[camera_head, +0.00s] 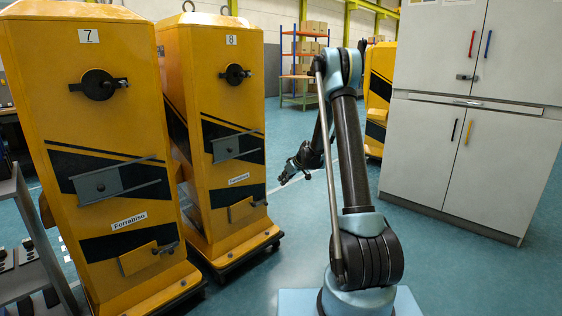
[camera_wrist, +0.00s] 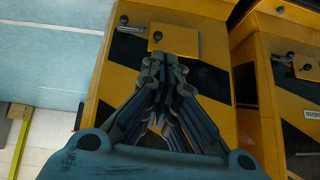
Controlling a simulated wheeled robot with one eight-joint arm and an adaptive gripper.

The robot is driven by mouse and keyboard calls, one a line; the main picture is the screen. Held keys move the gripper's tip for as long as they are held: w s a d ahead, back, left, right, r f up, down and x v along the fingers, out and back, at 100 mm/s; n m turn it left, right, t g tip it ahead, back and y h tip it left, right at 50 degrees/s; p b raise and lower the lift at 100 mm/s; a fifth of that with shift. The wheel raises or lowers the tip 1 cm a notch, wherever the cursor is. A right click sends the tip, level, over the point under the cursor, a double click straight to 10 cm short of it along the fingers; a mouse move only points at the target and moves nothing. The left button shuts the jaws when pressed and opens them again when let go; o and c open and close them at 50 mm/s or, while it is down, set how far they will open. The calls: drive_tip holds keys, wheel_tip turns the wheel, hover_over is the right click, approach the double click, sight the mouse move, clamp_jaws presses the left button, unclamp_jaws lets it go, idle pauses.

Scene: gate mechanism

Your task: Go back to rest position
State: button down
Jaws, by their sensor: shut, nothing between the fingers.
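My arm rises in the middle of the head view, its upper link upright and its forearm bent down and away to the left. My gripper (camera_head: 292,176) hangs in the open space to the right of the yellow cabinet numbered 8 (camera_head: 210,60). In the wrist view my gripper (camera_wrist: 162,62) is shut, its fingers together and empty. Behind the fingers in that view is a yellow cabinet face with black stripes and a small yellow flap (camera_wrist: 175,38). I cannot tell whether the fingertips touch it, but in the head view the gripper looks clear of the cabinet.
The yellow cabinet numbered 7 (camera_head: 75,90) stands at the left, with a grey rack (camera_head: 30,245) at the far left edge. A white cupboard (camera_head: 425,150) stands at the right. Shelving with boxes (camera_head: 303,47) is at the back. Blue floor (camera_head: 240,290) is free between them.

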drive_tip(key=s+d+r+m+h, duration=0.1)
drive_tip(key=s+d+r, duration=0.2)
drive_tip(key=s+r, duration=0.45)
drive_tip(key=s+d+r+m+g+h, duration=0.1)
drive_tip(key=s+d+r+m, duration=0.2)
drive_tip(key=s, duration=0.7)
drive_tip(key=s+d+r+h, duration=0.1)
drive_tip(key=s+d+r, duration=0.2)
drive_tip(key=s+r, duration=0.45)
drive_tip(key=s+d+f+m+h, duration=0.1)
drive_tip(key=s+d+f, duration=0.1)
drive_tip(key=s, duration=0.8)
drive_tip(key=s+d+f+m+g+h, duration=0.1)
drive_tip(key=s+d+f+m, duration=0.1)
drive_tip(key=s, duration=0.9)
drive_tip(key=s+d+f+m+h, duration=0.1)
drive_tip(key=s+d+f, duration=0.2)
drive_tip(key=s, duration=0.7)
drive_tip(key=shift+s+d+f+m+g, duration=0.3)
drive_tip(key=shift+d+g, duration=0.1)
drive_tip(key=shift+d, duration=0.6)
drive_tip(key=shift+d, duration=0.1)
